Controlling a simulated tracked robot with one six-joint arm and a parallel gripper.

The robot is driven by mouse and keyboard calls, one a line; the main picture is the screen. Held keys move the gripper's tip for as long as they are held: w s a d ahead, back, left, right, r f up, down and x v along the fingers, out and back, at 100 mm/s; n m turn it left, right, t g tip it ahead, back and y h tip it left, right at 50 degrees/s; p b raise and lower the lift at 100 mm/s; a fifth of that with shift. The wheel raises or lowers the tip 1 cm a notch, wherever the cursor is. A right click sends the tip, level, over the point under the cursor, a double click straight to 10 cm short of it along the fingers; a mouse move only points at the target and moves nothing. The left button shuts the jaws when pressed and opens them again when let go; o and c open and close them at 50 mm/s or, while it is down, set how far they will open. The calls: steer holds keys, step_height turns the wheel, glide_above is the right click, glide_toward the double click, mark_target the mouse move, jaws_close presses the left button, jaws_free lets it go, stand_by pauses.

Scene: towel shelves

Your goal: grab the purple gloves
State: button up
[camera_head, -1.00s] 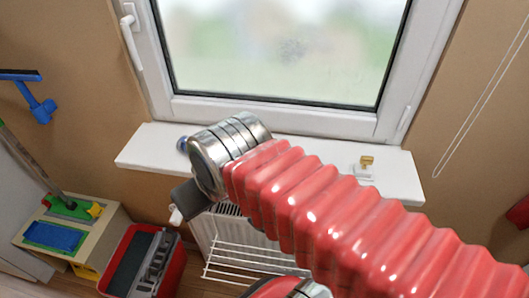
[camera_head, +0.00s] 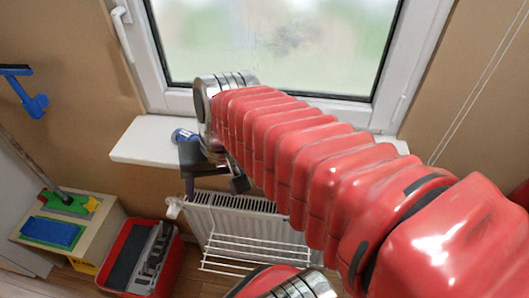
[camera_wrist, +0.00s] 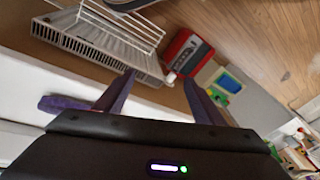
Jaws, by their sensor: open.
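I cannot make out the purple gloves for certain in either view. In the wrist view a dark purple shape (camera_wrist: 62,103) shows against the white windowsill, beside my left-hand finger; I cannot tell whether it is a glove or part of my gripper. My gripper (camera_wrist: 158,76) has its two dark purple fingers spread, with nothing seen between them. In the head view my gripper (camera_head: 212,172) is at the front edge of the windowsill (camera_head: 138,146), above the radiator. My red arm hides much of the sill.
The white radiator (camera_head: 240,217) with a wire rack (camera_head: 255,252) is below. A red toolbox (camera_head: 171,266) and a small cabinet (camera_head: 95,232) stand at left. A blue squeegee (camera_head: 37,104) hangs on the wall.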

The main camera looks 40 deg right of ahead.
steer(key=d+m+t+y, duration=0.1)
steer(key=d+m+y, duration=0.1)
steer(key=d+m, duration=0.4)
steer(key=d+m+t+y, duration=0.1)
steer(key=d+m+y, duration=0.2)
steer(key=d+m, duration=0.2)
steer(key=s+d+f+m+t+y, duration=0.1)
steer(key=d+m+y, duration=0.1)
steer(key=d+m, duration=0.4)
steer(key=shift+d+m+y, duration=0.3)
steer(key=shift+d+y, duration=0.1)
steer(key=shift+d, duration=1.15)
steer(key=s+d+m+t, duration=0.1)
steer(key=d, duration=0.1)
steer(key=s+d+m+t, duration=0.1)
steer(key=d+m, duration=0.1)
steer(key=d, duration=0.1)
steer(key=s+d+m+t, duration=0.1)
steer(key=d+t, duration=0.1)
steer(key=shift+s+d+r, duration=0.2)
steer(key=shift+s+d, duration=0.05)
steer(key=shift+d, duration=0.05)
steer(key=shift+x, duration=4.35)
steer(key=shift+s+a, duration=0.1)
